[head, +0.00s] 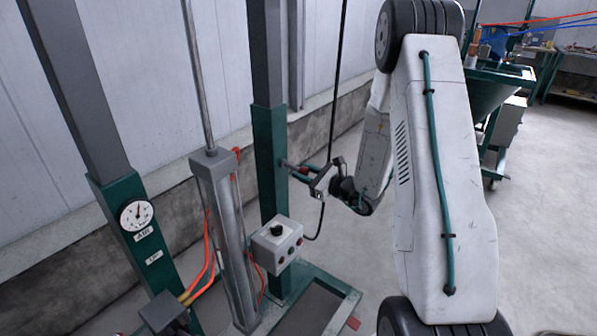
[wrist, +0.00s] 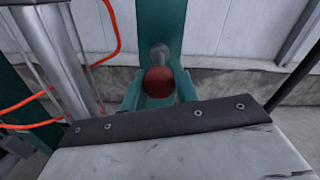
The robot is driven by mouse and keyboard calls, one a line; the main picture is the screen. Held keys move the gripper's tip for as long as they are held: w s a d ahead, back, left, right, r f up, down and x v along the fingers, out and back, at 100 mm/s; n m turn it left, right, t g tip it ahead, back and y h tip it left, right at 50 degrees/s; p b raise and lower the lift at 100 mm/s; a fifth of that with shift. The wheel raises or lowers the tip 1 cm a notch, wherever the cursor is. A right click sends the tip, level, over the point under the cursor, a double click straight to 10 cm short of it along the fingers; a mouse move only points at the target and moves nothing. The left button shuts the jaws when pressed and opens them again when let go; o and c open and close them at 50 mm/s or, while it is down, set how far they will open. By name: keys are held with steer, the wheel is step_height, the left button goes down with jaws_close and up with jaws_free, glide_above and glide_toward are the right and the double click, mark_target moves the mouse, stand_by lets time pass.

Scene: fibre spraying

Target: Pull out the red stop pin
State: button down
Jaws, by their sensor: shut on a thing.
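The red stop pin (wrist: 158,81) shows in the wrist view as a round red knob with a grey metal shaft behind it, in front of the green post. My gripper (wrist: 159,90) is shut on the knob, with one green finger on each side. In the head view my gripper (head: 305,171) is at the right side of the green post (head: 268,165), and a bit of red shows between its fingers. The grey shaft spans from the post to the gripper. How deep the shaft sits in the post is hidden.
A grey control box (head: 276,243) with buttons is below and left of my gripper. A grey cylinder (head: 226,235) with orange hoses and a post with a gauge (head: 136,215) stand further left. A black cable hangs behind my gripper. Open floor lies at right.

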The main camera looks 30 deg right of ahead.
steer(key=shift+s, duration=0.1)
steer(key=c, duration=1.1)
jaws_free()
steer(key=shift+s+d, duration=0.1)
steer(key=shift+d, duration=0.05)
steer(key=shift+o, duration=0.2)
steer(key=shift+s, duration=0.1)
steer(key=v, duration=0.7)
steer(key=shift+s, duration=0.3)
